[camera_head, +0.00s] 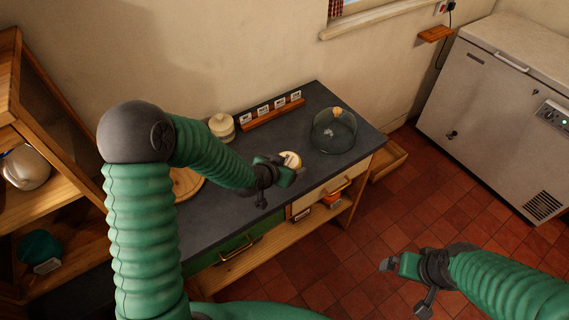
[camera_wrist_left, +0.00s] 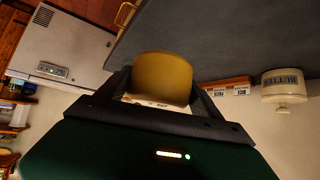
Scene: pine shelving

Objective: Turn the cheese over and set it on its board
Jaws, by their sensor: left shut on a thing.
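My left gripper (camera_head: 284,170) is shut on the cheese (camera_head: 290,160), a small pale-yellow piece, over the dark counter. In the left wrist view the cheese (camera_wrist_left: 163,76) sits between the two black fingers, its rounded yellow side showing; a pale printed strip shows at its lower edge. I cannot tell how far it is above the counter. A round wooden board (camera_head: 188,184) lies on the counter to the left, partly hidden by my left arm. My right gripper (camera_head: 392,264) is in front of the tiled floor, away from the counter; its opening is unclear.
A glass dome (camera_head: 334,132) with a wooden knob stands on the counter (camera_head: 325,98) right of the cheese. A cream butter crock (camera_head: 222,126) and a wooden rack of labelled cards (camera_head: 272,111) stand at the back. Open shelving (camera_head: 40,185) is left, a white chest freezer (camera_head: 500,110) right.

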